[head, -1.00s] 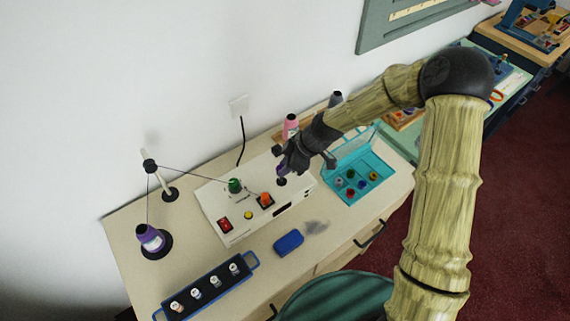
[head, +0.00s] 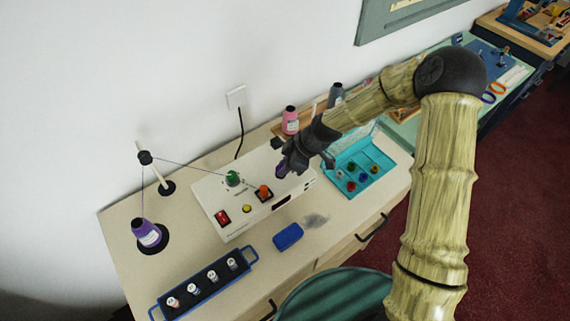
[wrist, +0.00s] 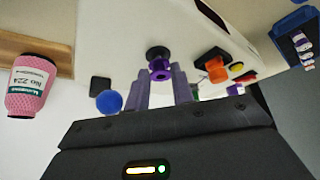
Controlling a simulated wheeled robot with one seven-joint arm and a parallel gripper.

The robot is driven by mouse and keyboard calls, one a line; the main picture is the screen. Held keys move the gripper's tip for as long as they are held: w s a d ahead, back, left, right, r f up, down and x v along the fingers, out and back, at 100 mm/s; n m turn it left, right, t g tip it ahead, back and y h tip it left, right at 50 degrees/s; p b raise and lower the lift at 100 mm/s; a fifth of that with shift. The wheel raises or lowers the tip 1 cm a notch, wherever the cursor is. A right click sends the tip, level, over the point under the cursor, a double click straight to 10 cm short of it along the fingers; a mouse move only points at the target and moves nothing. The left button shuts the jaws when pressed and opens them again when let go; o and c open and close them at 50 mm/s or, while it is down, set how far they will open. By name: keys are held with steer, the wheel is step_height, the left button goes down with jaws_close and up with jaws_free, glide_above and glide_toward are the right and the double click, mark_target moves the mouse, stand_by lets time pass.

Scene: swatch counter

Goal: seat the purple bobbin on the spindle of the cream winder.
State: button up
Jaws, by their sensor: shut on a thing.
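The cream winder (head: 240,222) stands on the counter, with a green knob, a red switch and orange and yellow buttons on it. My gripper (head: 285,165) is over its right end, shut on the purple bobbin (head: 281,172). In the wrist view the purple bobbin (wrist: 160,69) sits between the fingertips of my gripper (wrist: 163,82). A black round piece (wrist: 157,52) on the winder top shows just beyond the bobbin, close to it. The spindle itself is hidden, and I cannot tell whether the bobbin is around it.
A purple thread cone (head: 147,234) and a thread guide post (head: 152,172) stand left, with thread running toward the winder. A bobbin rack (head: 205,285) and blue pad (head: 288,236) lie in front. A teal box (head: 345,165) is right; a pink cone (head: 290,121) stands behind.

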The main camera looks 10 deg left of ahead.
steer(key=shift+f, duration=0.45)
stand_by(0.3)
steer(key=o, duration=1)
steer(key=shift+r, duration=0.15)
steer(key=shift+w+d+r+b, duration=0.15)
steer(key=shift+r+b, duration=0.05)
steer(key=shift+b, duration=0.15)
steer(key=v, duration=0.5)
steer(key=b+v, duration=0.1)
steer(key=v, duration=0.5)
steer(key=b+v, duration=0.1)
steer(key=v, duration=0.4)
steer(key=shift+s+d+r, duration=0.15)
steer(key=shift+s+r, duration=0.15)
